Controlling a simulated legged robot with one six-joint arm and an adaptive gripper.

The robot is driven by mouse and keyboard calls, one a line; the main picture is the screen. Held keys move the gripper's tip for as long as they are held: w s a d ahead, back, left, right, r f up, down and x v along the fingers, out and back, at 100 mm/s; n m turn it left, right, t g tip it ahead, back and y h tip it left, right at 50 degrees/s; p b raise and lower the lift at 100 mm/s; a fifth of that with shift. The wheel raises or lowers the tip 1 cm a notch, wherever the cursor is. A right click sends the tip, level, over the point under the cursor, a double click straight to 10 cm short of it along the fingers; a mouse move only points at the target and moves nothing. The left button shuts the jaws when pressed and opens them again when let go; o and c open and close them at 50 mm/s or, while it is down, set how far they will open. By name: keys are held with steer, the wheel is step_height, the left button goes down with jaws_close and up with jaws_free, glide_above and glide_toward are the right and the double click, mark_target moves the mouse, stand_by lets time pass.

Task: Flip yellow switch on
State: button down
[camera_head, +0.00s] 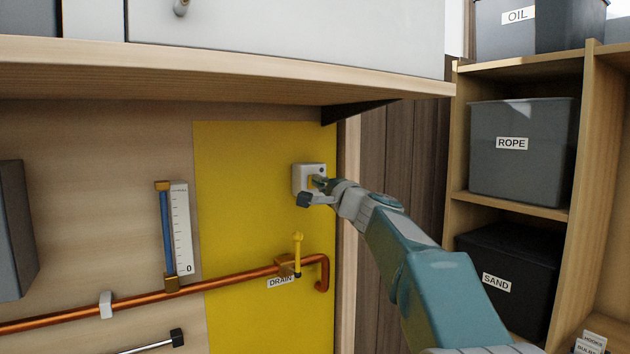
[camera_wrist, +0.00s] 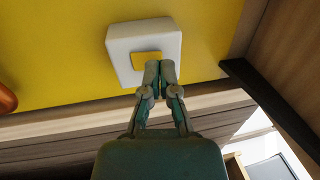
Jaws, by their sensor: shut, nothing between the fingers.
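The yellow switch (camera_head: 311,182) is a small yellow rocker in a white square box on a yellow wall panel, below the wooden shelf. My gripper (camera_head: 318,184) is in front of it, its fingers covering part of the switch in the head view. In the wrist view the yellow switch (camera_wrist: 147,58) sits in the middle of the white box, and my gripper (camera_wrist: 158,66) is shut and empty, its fingertips overlapping the rocker's lower right edge. I cannot tell whether the fingertips touch it, nor whether the switch is on or off.
A copper pipe (camera_head: 235,279) with a yellow-handled valve (camera_head: 298,252) labelled DRAIN runs below the switch. A gauge (camera_head: 181,229) is at left. A wooden shelf (camera_head: 220,73) overhangs the panel. Labelled bins, including ROPE (camera_head: 520,165), stand on racks at right.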

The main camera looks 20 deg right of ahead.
steer(key=shift+x, duration=0.9)
steer(key=shift+a, duration=0.1)
steer(key=shift+w+r, duration=0.1)
steer(key=shift+w, duration=0.1)
steer(key=shift+s, duration=0.1)
